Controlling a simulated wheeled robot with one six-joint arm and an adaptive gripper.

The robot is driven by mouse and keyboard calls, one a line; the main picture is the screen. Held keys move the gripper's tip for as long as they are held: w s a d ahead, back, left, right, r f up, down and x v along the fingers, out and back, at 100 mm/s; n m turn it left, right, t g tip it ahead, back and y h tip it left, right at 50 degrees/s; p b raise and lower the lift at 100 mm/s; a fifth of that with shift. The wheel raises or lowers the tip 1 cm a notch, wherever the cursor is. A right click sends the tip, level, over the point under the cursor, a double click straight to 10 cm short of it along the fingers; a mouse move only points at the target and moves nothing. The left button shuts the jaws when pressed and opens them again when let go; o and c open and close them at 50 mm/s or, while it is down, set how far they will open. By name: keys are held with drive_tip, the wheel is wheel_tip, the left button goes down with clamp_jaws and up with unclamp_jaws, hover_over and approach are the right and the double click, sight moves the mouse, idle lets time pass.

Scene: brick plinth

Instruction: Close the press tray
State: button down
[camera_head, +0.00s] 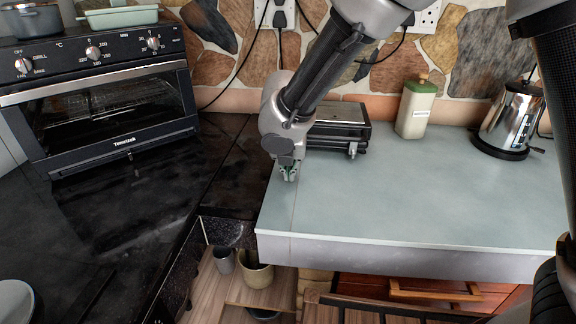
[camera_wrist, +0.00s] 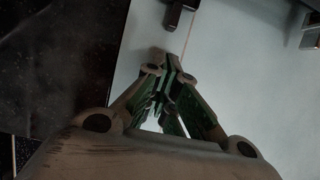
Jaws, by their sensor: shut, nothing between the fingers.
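The press (camera_head: 338,128) is a low black and silver appliance on the pale counter, with a flat metallic top. My arm hides its left part, so I cannot tell how far its tray is out. A small dark piece (camera_wrist: 181,12) juts in at the top of the wrist view; it may belong to the press or its tray. My gripper (camera_head: 288,174) points down over the counter's left part, in front of the press's left end. In the wrist view its fingers (camera_wrist: 168,82) are together and empty, apart from the dark piece.
A toaster oven (camera_head: 105,105) stands on the black counter (camera_head: 130,225) at left. A bottle (camera_head: 415,108) and a kettle (camera_head: 510,118) stand right of the press. The pale counter (camera_head: 430,195) is clear in front of them.

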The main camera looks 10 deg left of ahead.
drive_tip(key=shift+w, duration=1)
drive_tip(key=w, duration=0.3)
drive_tip(key=shift+w+a, duration=0.1)
drive_tip(key=shift+w, duration=0.05)
